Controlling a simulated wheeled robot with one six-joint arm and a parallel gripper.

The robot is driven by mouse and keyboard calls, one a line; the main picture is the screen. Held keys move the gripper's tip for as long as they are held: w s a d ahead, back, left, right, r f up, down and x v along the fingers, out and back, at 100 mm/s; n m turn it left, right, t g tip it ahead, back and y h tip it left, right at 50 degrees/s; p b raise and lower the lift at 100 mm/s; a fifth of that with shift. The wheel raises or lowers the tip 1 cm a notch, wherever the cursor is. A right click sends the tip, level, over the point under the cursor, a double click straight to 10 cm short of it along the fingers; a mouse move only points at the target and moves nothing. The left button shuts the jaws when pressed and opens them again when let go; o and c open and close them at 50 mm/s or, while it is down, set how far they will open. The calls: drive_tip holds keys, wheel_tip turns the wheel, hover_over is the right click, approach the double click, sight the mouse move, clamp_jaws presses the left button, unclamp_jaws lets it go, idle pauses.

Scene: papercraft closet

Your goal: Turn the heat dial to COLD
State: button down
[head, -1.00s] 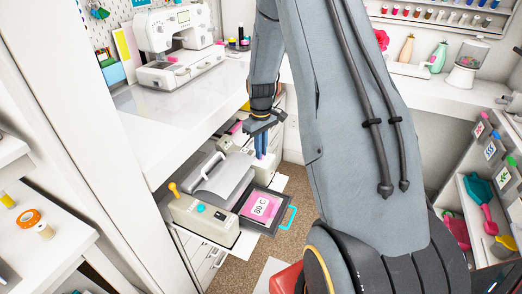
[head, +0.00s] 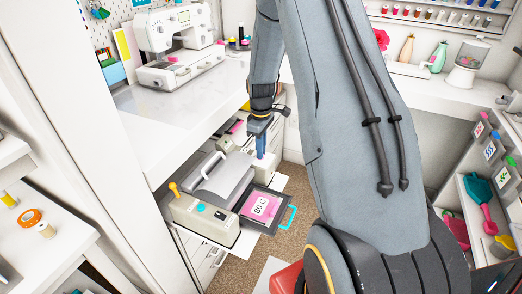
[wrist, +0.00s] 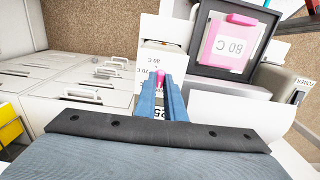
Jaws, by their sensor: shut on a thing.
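The heat dial is a small pink knob (wrist: 160,77) on a white box (wrist: 152,53) with small printed temperature labels around it. The label print is too small to read surely, and the fingers hide part of it. My gripper (wrist: 161,84) points down at the box, its two blue fingers shut on the knob. In the head view my gripper (head: 261,152) is over the same white box (head: 266,166), where the fingers hide the knob. Which label the dial points at cannot be told.
A press with a grey lid (head: 218,178) stands beside the box. Its pulled-out tray (head: 250,223) holds a pink piece (head: 263,207) with an "80 C" card. A white counter with a sewing machine (head: 177,45) is above left. White drawers (wrist: 75,90) stand close by.

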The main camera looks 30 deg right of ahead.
drive_tip(key=c, duration=1.8)
unclamp_jaws()
drive_tip(key=shift+c, duration=0.2)
drive_tip(key=shift+a+r+b, duration=0.1)
drive_tip(key=shift+r+b, duration=0.85)
drive_tip(key=shift+r, duration=3)
drive_tip(key=s+a+r+m, duration=0.2)
drive_tip(key=s+a+m, duration=0.1)
drive_tip(key=s+a, duration=0.5)
drive_tip(key=s+a+r+m+t, duration=0.1)
drive_tip(key=s+a+m, duration=0.3)
drive_tip(key=s+a, duration=0.4)
drive_tip(key=s+r, duration=0.1)
drive_tip(key=s, duration=0.6)
drive_tip(key=shift+a+r+m, duration=0.15)
drive_tip(key=shift+r+m, duration=0.1)
drive_tip(key=shift+m, duration=0.05)
